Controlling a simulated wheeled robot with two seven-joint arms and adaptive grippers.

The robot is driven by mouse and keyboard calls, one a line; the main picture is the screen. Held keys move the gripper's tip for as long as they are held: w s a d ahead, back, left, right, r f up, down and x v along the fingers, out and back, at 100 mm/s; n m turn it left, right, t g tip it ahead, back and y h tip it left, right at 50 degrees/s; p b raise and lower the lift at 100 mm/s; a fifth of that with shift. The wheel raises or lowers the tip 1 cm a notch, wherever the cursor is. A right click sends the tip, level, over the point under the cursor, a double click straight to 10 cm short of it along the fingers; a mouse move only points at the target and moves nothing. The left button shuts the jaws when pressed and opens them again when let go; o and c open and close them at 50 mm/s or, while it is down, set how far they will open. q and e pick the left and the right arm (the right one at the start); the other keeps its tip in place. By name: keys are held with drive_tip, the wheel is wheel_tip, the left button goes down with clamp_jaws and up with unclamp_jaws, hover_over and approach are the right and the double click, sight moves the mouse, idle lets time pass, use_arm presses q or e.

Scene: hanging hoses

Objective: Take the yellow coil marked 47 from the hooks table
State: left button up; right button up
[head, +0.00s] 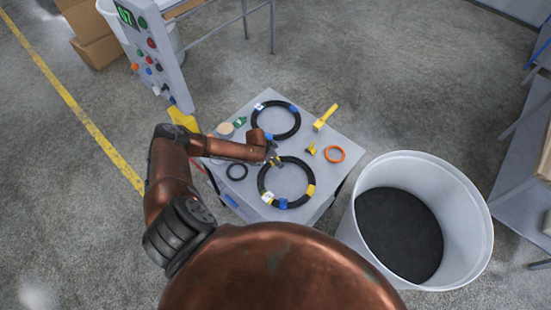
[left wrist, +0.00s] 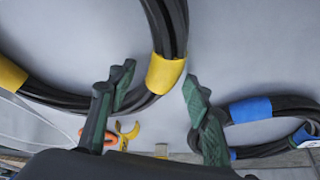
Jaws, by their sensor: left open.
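Two black coils lie on a grey table. The near coil (head: 307,175) carries yellow bands and a blue one; it shows in the left wrist view with two yellow bands (left wrist: 165,73). The far coil (head: 297,127) has blue bands and a white tag, and shows at the right of the left wrist view (left wrist: 285,103). No number is legible on either coil. My left gripper (head: 273,157) is open at the near coil's far edge; in the left wrist view its fingertips (left wrist: 157,84) stand either side of the coil's yellow-banded part. Contact cannot be told. My right gripper is not in view.
A large white bin (head: 470,225) stands to the right.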

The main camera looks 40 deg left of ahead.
use_arm(q)
drive_tip(key=shift+c, duration=0.5)
clamp_jaws()
drive_tip(key=c, duration=0.5)
unclamp_jaws()
clamp_jaws()
drive_tip(key=shift+w+r, duration=0.1)
